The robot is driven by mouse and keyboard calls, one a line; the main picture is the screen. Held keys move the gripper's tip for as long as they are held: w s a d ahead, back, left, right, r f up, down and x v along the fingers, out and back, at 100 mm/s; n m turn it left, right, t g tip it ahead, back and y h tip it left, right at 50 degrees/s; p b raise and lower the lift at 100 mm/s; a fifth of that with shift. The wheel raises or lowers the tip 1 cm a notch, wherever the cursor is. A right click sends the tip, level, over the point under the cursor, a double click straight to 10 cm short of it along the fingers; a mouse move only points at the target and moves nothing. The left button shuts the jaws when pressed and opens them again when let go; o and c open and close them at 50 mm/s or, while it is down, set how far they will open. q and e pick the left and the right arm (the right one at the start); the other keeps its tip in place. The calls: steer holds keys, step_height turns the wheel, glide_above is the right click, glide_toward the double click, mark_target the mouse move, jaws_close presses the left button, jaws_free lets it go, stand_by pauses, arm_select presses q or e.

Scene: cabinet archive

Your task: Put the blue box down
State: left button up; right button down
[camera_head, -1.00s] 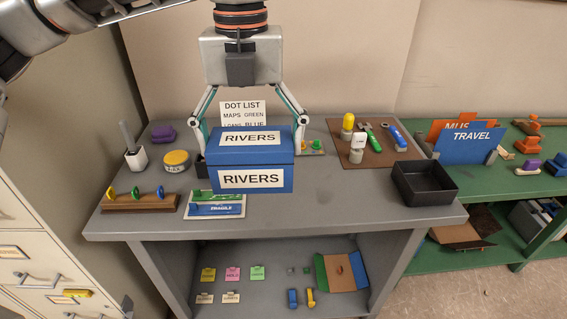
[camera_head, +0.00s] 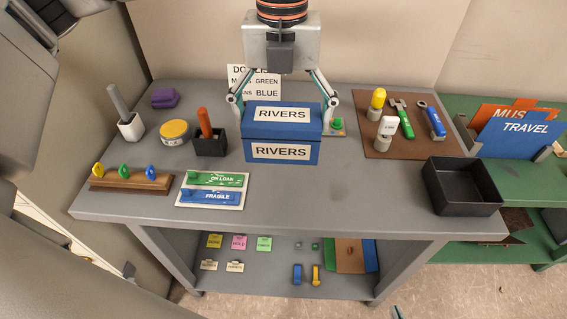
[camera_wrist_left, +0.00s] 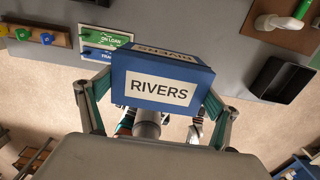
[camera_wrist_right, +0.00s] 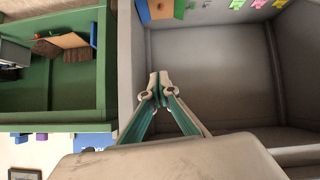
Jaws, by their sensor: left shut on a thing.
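The blue box (camera_head: 283,133) has white RIVERS labels on its top and front. My left gripper (camera_head: 283,117) is shut on it, with one finger at each side. The box is upright over the middle of the grey table (camera_head: 345,215); I cannot tell whether its underside touches the top. In the left wrist view, the box (camera_wrist_left: 160,111) sits between the fingers with one label facing the camera. In the right wrist view, my right gripper (camera_wrist_right: 158,88) has its fingertips together and holds nothing. Only a tip of it shows at the bottom of the head view.
A stamp in a black holder (camera_head: 210,142) and an ON LOAN/FRAGILE tray (camera_head: 240,202) are left of the box. A sign (camera_head: 240,78) stands behind. A brown tool board (camera_head: 370,150) and an empty black tray (camera_head: 462,209) are to the right. Bare tabletop lies in front.

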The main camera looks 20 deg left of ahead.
arm_select(q)
step_height(320, 180, down, 12)
steer(key=shift+w+f+b, duration=0.1)
steer(key=shift+b, duration=0.2)
stand_by(0.3)
steer(key=shift+f, duration=0.1)
steer(key=o, duration=1.3)
step_height(320, 180, up, 12)
steer(key=shift+r, duration=0.15)
